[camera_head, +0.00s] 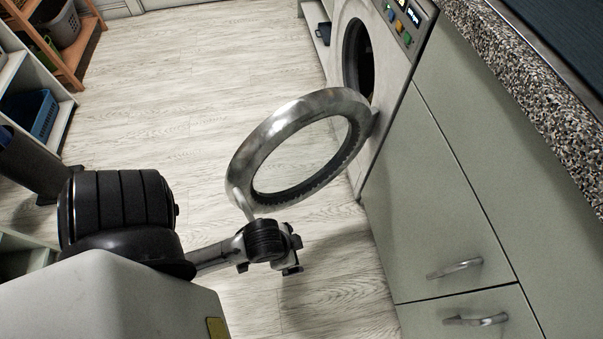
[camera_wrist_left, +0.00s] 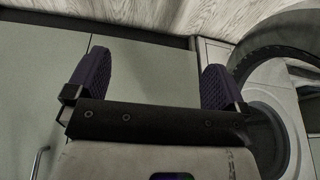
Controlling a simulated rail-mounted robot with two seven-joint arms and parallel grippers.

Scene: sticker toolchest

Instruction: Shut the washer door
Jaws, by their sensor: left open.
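The washer (camera_head: 396,85) stands at the upper right in the head view, with its dark drum opening (camera_head: 360,55) exposed. Its round door (camera_head: 258,145), a grey metal ring, is swung wide open and sticks out over the floor from its hinge on the near side. My left gripper (camera_head: 292,254) is open and empty just below the door's near, lower edge; whether they touch is not clear. In the left wrist view my open fingers (camera_wrist_left: 153,78) have nothing between them, and the dark door ring (camera_wrist_left: 268,42) and washer front (camera_wrist_left: 262,78) are on the right.
Pale green cabinets (camera_head: 450,190) with metal handles (camera_head: 456,268) run along the right, under a speckled countertop (camera_head: 520,80). Shelves with a blue basket (camera_head: 36,113) and a grey basket (camera_head: 62,22) are at the left. The wooden floor (camera_head: 180,100) between is clear.

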